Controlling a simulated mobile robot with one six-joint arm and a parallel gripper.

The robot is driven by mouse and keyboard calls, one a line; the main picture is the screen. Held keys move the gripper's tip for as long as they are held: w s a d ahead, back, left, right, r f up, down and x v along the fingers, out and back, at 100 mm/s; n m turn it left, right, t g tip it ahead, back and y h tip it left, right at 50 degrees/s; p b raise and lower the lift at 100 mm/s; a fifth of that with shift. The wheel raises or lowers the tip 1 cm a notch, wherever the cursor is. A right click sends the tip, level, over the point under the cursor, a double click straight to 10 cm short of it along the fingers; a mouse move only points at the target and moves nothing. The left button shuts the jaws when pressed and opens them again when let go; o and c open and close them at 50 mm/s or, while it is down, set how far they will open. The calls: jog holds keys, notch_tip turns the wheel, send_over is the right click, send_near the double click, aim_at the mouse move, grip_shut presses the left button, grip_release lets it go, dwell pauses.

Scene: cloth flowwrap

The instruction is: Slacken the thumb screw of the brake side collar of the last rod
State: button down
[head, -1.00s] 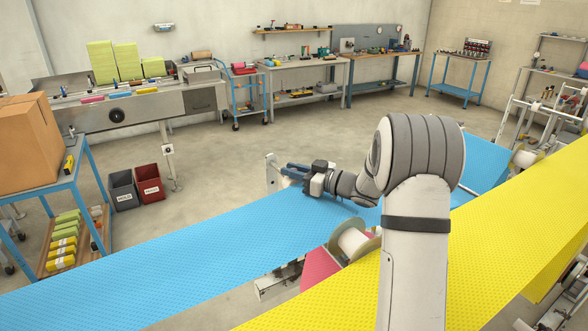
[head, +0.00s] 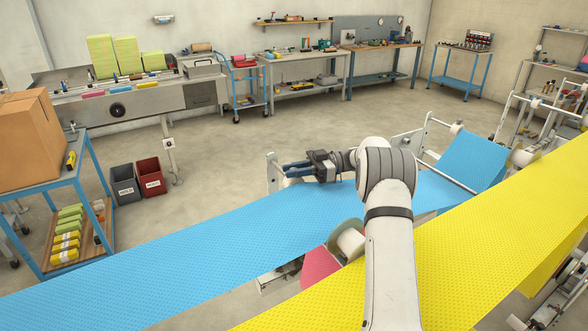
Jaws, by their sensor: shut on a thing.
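My gripper (head: 287,169) reaches out over the far edge of the blue web (head: 200,245), its dark blue fingers pointing left. The fingertips are beside a pale upright side plate (head: 272,173) of the machine frame, at the end of a pale roller or rod. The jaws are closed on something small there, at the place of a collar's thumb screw. The thumb screw, the collar and the rod's end are too small or hidden behind the fingers to make out.
A yellow web (head: 440,260) runs along the right. A roll with a pink disc (head: 318,266) sits between the webs, close under my arm. Another side plate (head: 407,145) stands behind my arm. A cardboard box (head: 30,140) on a blue cart is at left; open floor lies beyond.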

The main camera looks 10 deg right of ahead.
jog(key=shift+n+g, duration=0.5)
jog(key=shift+g, duration=0.3)
jog(key=c, duration=1.4)
grip_release()
jog(key=shift+o, duration=0.2)
jog(key=shift+r, duration=0.15)
notch_tip(320, 180, up, 10)
jog(key=p, duration=0.8)
jog(key=shift+a, duration=0.1)
jog(key=shift+f, duration=0.2)
